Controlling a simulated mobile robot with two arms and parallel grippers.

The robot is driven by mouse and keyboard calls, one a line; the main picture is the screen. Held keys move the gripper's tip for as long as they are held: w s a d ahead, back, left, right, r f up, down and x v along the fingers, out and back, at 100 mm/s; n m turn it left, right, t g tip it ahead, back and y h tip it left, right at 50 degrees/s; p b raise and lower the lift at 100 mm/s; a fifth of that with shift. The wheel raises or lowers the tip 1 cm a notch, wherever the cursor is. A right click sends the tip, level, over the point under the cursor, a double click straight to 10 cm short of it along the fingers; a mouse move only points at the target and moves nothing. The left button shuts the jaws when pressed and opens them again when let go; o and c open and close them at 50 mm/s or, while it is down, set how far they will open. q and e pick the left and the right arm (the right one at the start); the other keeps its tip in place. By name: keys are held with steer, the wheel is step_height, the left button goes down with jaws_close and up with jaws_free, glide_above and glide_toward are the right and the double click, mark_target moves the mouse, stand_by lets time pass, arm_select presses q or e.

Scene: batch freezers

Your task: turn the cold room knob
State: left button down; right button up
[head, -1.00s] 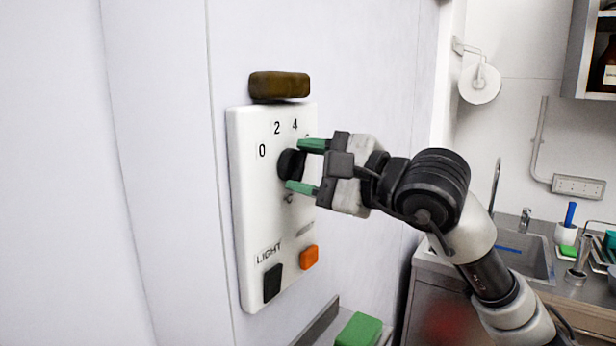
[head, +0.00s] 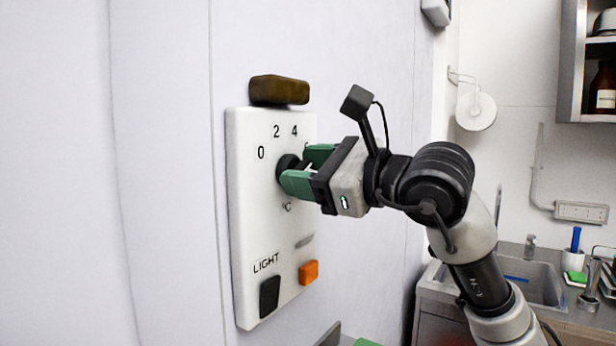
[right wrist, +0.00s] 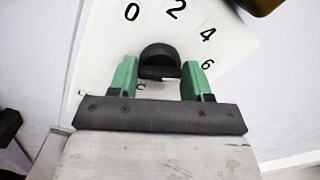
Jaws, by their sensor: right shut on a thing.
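The cold room knob (head: 285,166) is a round black dial on a white wall panel (head: 245,220). The marks 0, 2 and 4 show around it in the head view, and 6 shows in the right wrist view. My right gripper (head: 297,170), with green fingers, is shut on the knob. In the right wrist view the fingers stand on either side of the knob (right wrist: 160,55). Which mark the knob points to cannot be told. My left gripper is not in view.
A dark brown block-like fixture (head: 280,90) sits on the wall just above the panel. A black light button (head: 270,296) and an orange button (head: 309,272) are lower on the panel. A sink (head: 530,282) and counter stand at the right.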

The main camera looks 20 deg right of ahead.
stand_by(0.4)
steer(key=o, duration=0.9)
steer(key=b+v, duration=0.3)
steer(key=v, duration=0.8)
steer(key=shift+w, duration=0.1)
